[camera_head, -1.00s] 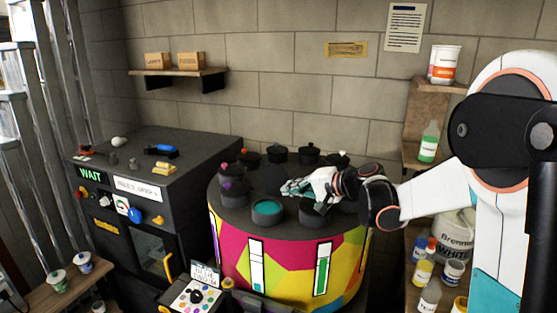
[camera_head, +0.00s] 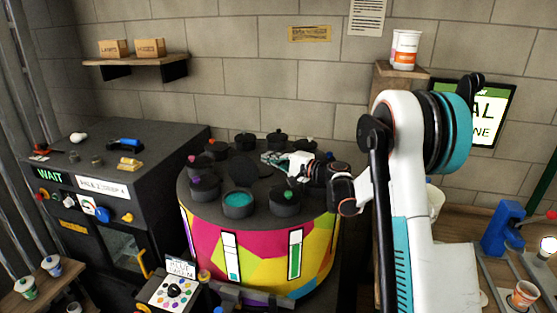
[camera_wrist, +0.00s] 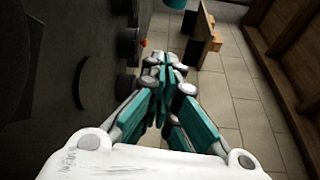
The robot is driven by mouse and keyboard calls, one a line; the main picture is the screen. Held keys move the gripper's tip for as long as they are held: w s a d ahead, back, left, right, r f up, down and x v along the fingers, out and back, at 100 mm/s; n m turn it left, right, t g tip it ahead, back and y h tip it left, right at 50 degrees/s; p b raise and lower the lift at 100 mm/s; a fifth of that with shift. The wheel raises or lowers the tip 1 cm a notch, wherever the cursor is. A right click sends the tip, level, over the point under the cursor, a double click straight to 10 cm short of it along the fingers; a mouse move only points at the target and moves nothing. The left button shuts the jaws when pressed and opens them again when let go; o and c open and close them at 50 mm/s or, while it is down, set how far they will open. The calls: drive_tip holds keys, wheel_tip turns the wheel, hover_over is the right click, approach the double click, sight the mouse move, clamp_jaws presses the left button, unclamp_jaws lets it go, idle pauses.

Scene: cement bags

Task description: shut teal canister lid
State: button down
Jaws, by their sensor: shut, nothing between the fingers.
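The teal canister (camera_head: 238,204) is open at the front of the round multicoloured drum (camera_head: 265,250), with teal showing inside. A dark round lid (camera_head: 243,172) stands raised behind its mouth. My gripper (camera_head: 268,158) is beyond and to the right of that lid, above the drum top; its fingers look closed and hold nothing. In the wrist view, my teal-sided fingers (camera_wrist: 165,68) meet at their tips. A dark disc (camera_wrist: 88,85) stands out from the dark surface at left there, apart from the fingers; I cannot tell for sure that it is the same lid.
A dark machine (camera_head: 120,190) stands at left. A button panel (camera_head: 172,290) is in front. A wall shelf (camera_head: 135,60) holds boxes.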

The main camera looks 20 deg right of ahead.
sight(245, 170)
drive_tip(key=a, duration=0.2)
drive_tip(key=a+p, duration=0.1)
drive_tip(key=a, duration=0.2)
drive_tip(key=shift+w+r, duration=0.15)
drive_tip(key=shift+a, duration=0.1)
idle(0.4)
